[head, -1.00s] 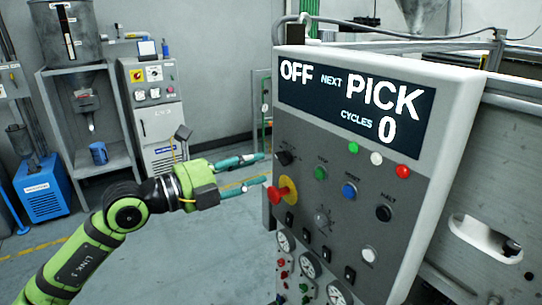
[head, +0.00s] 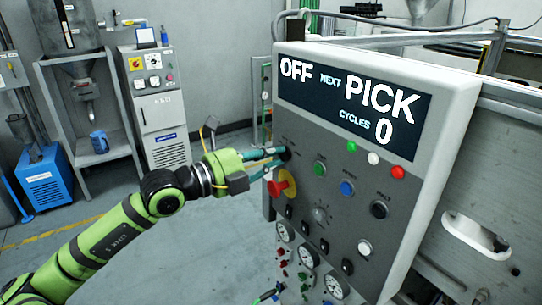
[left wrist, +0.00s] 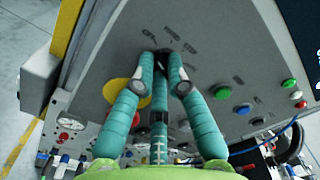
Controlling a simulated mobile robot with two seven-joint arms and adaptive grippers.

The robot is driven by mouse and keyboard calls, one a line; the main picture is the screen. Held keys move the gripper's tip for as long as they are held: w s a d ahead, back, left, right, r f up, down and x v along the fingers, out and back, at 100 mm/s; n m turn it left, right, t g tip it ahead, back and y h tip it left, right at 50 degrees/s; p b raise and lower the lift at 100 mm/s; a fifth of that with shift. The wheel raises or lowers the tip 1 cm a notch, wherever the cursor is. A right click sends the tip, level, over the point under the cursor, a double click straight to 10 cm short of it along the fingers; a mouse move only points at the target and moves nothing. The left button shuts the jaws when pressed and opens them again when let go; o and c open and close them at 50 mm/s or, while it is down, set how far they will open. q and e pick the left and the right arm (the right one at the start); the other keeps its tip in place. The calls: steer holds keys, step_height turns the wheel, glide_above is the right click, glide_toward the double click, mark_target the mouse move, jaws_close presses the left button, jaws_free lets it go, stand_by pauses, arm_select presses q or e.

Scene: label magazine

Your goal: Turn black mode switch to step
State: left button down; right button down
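The black mode switch (head: 286,154) is at the upper left of the grey control panel (head: 335,195), mostly hidden by my fingers in the head view. It shows as a dark knob between my fingertips in the left wrist view (left wrist: 161,53), with small labels fanned around it that are hard to read. My left gripper (head: 279,159) has its teal fingers drawn together on either side of the knob and looks shut on it; exact contact is hard to see. The display (head: 350,98) reads OFF, NEXT PICK, CYCLES 0. My right gripper is not in view.
A red emergency button (head: 277,187) on a yellow disc sits just below my fingers. Gauges (head: 308,256) are lower down. Open floor lies left of the panel.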

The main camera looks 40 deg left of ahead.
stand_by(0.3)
arm_select(q)
steer(key=shift+m+b, duration=1.05)
steer(key=shift+m, duration=0.15)
steer(key=m+b, duration=1)
steer(key=b, duration=0.1)
steer(key=shift+r+m, duration=0.1)
steer(key=shift+m, duration=0.3)
steer(key=shift+d+r+m+b, duration=0.1)
steer(key=shift+r+m+b, duration=0.05)
steer(key=shift+m+b, duration=0.95)
steer(key=shift+s+r+m+b, duration=0.15)
steer(key=shift+m+b, duration=0.45)
steer(key=shift+m, duration=0.6)
steer(key=c, duration=1.2)
jaws_free()
steer(key=shift+c, duration=0.2)
